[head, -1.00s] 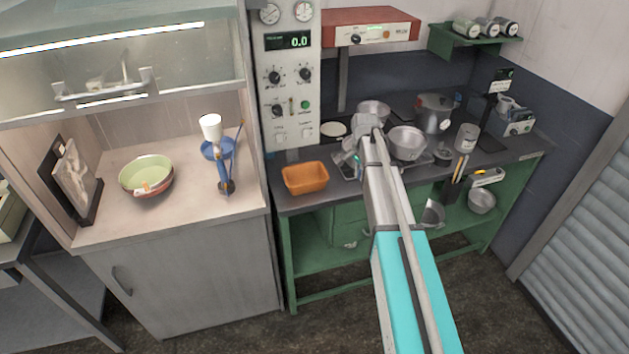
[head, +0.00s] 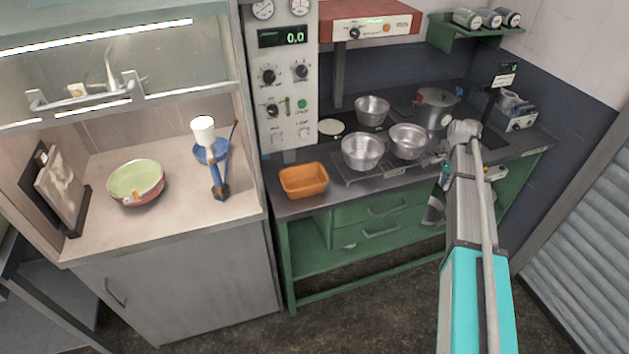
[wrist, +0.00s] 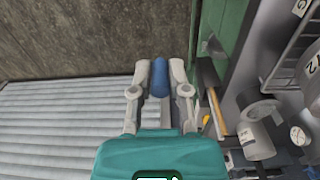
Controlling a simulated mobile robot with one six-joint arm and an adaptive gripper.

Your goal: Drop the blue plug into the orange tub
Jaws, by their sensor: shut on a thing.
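The orange tub (head: 304,181) stands on the dark bench top at its left end, open side up. It looks empty and is not in the wrist view. The blue plug (wrist: 158,84) shows in the wrist view as a rounded blue cylinder. My gripper (wrist: 160,72) is shut on it, one finger on each side. In the head view my gripper is at the right part of the bench, well to the right of the tub. It is mostly hidden by my arm there, and I cannot make out the plug clearly.
Metal pans (head: 363,152) on a rack stand between the tub and my arm, with a lidded pot (head: 436,108) behind. The wrist view shows a grey can (wrist: 257,140) at the right and a ribbed shutter (wrist: 60,130) at the left. Floor at the front is clear.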

